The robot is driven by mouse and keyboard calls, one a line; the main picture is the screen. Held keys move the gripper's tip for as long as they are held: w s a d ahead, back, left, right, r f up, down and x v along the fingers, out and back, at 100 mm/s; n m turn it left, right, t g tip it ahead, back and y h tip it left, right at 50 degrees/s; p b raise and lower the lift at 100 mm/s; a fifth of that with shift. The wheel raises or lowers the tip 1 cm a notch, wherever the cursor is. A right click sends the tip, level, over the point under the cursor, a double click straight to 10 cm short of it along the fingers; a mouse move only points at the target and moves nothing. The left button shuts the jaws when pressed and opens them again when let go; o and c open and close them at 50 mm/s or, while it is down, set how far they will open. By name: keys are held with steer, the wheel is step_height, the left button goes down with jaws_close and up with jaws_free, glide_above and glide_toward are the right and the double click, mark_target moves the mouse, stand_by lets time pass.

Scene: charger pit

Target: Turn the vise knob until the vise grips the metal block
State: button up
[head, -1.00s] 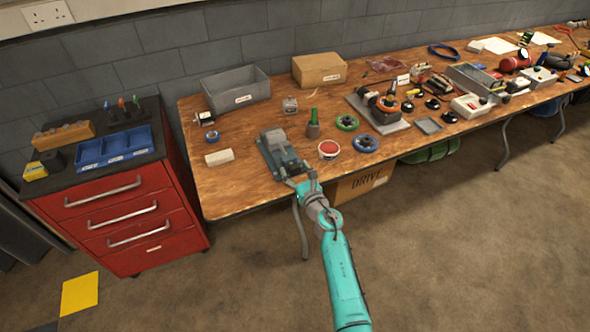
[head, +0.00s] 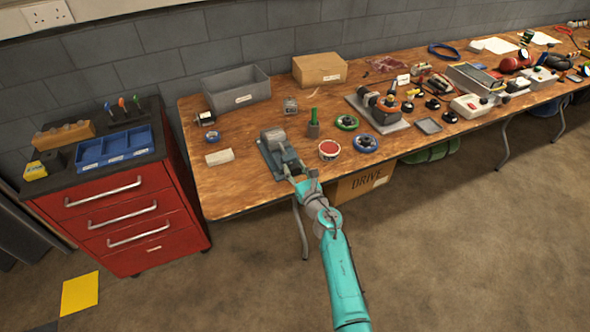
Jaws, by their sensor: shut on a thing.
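The grey vise (head: 271,148) sits on a flat base near the front edge of the wooden bench, left of the middle in the head view. My gripper (head: 297,177) is at the vise's front end, at the bench edge, and is shut on the vise knob. The fingers and wrist hide the knob almost wholly. The vise jaws are small in this view. I cannot tell whether a metal block sits between them or touches both.
A red round tin (head: 329,150) and a blue ring (head: 365,144) stand just right of the vise. A pale block (head: 219,157) lies to its left. A green-topped item (head: 313,124) stands behind. A box marked DRIVE (head: 362,184) is under the bench.

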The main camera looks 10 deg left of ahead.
steer(key=m, duration=0.6)
steer(key=shift+d, duration=0.1)
steer(key=m, duration=0.6)
steer(key=shift+w+f+m, duration=0.1)
steer(key=shift+f+m, duration=0.05)
steer(key=shift+m, duration=0.25)
steer(key=m, duration=0.7)
steer(key=shift+d+f, duration=0.1)
steer(key=shift+f, duration=0.05)
steer(key=m, duration=0.6)
steer(key=shift+f+m, duration=0.1)
steer(key=shift+m, duration=0.2)
steer(key=m, duration=0.8)
steer(key=shift+f, duration=0.1)
steer(key=m, duration=0.4)
steer(key=shift+s+a+m, duration=0.2)
steer(key=shift+a+m, duration=0.05)
steer(key=shift+m, duration=0.05)
steer(key=m, duration=0.3)
steer(key=shift+m, duration=0.4)
steer(key=m, duration=0.5)
steer(key=shift+a, duration=0.1)
steer(key=shift+s+r+m, duration=0.1)
steer(key=shift+r+m, duration=0.1)
steer(key=shift+m, duration=2.3)
